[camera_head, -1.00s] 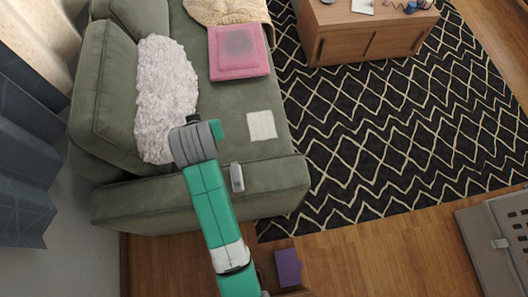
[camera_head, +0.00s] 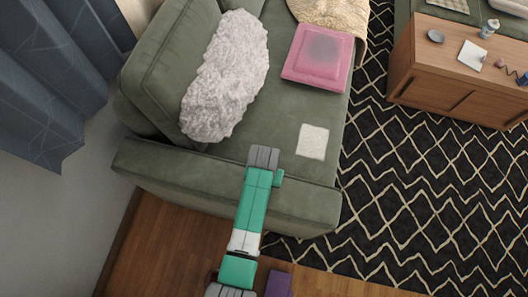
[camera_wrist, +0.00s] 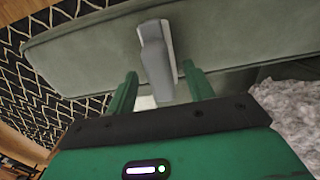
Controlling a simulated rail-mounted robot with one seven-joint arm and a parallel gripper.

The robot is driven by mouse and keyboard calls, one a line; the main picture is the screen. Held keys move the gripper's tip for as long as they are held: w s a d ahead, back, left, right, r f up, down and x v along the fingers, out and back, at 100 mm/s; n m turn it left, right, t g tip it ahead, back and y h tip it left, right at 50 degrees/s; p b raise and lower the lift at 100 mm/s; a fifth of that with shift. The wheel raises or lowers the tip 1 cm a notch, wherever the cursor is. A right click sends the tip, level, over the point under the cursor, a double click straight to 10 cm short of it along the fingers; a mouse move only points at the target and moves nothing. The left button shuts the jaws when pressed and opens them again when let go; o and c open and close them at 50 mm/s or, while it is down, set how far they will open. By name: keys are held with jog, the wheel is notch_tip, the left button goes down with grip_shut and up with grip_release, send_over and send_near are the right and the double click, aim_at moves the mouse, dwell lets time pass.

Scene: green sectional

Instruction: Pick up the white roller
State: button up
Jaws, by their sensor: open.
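The white roller, a pale grey-white elongated piece (camera_wrist: 157,58), lies on the green sofa's armrest (camera_wrist: 235,35) in the wrist view. My gripper (camera_wrist: 160,85) is open, with one green finger on each side of the roller's near end in the picture. I cannot tell how far the fingertips are from it in depth, and nothing is visibly gripped. In the head view my arm reaches over the armrest (camera_head: 310,208); it hides the roller, and my gripper is not clearly visible there.
A fluffy pale cushion (camera_head: 228,75), a pink cushion (camera_head: 317,57) and a white square cloth (camera_head: 313,141) lie on the sofa. A wooden cabinet (camera_head: 450,75) stands on the patterned rug at right. A purple object (camera_head: 279,284) is below the armrest.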

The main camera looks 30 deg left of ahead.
jog(key=shift+f, duration=0.9)
jog(key=c, duration=1.1)
jog(key=shift+w+r, duration=0.1)
jog(key=shift+r, duration=0.45)
jog(key=r, duration=0.1)
jog(key=s+r+p, duration=0.1)
jog(key=shift+d+r, duration=0.1)
jog(key=shift+r, duration=0.3)
jog(key=s+d, duration=0.1)
jog(key=s, duration=0.4)
jog(key=s+d+p, duration=0.1)
jog(key=s, duration=0.3)
jog(key=s+d+r+p, duration=0.1)
jog(key=s, duration=0.4)
jog(key=shift+s+d+r, duration=0.1)
jog(key=shift+s+d, duration=0.2)
jog(key=shift+d, duration=0.1)
